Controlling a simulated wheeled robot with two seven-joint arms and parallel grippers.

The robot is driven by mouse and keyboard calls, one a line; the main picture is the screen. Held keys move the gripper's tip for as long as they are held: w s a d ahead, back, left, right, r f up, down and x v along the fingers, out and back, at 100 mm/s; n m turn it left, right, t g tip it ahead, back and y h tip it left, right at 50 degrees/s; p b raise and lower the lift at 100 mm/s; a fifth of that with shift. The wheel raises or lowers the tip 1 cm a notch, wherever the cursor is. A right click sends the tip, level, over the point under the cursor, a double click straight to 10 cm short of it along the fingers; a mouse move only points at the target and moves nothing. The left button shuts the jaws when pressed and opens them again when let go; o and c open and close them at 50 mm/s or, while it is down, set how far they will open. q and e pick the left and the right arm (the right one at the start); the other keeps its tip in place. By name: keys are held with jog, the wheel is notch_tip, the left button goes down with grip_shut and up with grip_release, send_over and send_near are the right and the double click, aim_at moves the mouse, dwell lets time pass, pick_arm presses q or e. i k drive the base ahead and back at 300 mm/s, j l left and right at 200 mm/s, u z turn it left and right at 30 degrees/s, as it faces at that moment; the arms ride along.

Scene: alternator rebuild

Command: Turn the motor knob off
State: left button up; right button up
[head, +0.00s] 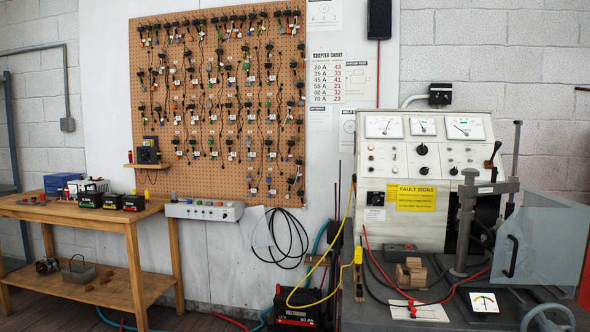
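The grey test bench (400,235) stands at the right, with a sloped control panel (405,175) facing me. A larger dark knob (421,149) sits near the upper middle of the panel, under the gauges. A black square switch (376,198) with a round centre is at the panel's lower left, beside the yellow fault signs label (416,198). Smaller knobs and buttons are around them. I cannot tell which one is the motor knob or how it is set; markings are too small. Neither of my grippers is in view.
A clear guard (545,240) and a clamp column (467,225) stand at the bench's right. Cables and wooden blocks (410,274) lie on its top. A battery (297,305) is on the floor left of it. A wooden table (80,212) holds boxes at left.

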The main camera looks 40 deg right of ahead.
aim_at(424, 171)
jog(key=i+j+u, duration=0.25)
jog(key=u, duration=0.15)
jog(key=i+j+u, duration=0.25)
jog(key=u, duration=0.15)
jog(key=i+j+u, duration=0.1)
jog(key=i+u, duration=0.3)
jog(key=i+l+z, duration=0.25)
jog(key=i+z, duration=0.6)
jog(key=i, duration=0.15)
jog(key=i+z, duration=0.45)
jog(key=i+j+z, duration=0.85)
jog(key=i, duration=0.15)
jog(key=i+z, duration=0.35)
jog(key=z, duration=0.15)
jog(key=i+z, duration=0.3)
jog(key=z, duration=0.15)
jog(key=i+j+z, duration=0.25)
jog(key=z, duration=0.25)
jog(key=i+l+z, duration=0.1)
jog(key=i+z, duration=0.85)
jog(key=i+j+z, duration=0.3)
jog(key=i+z, duration=0.15)
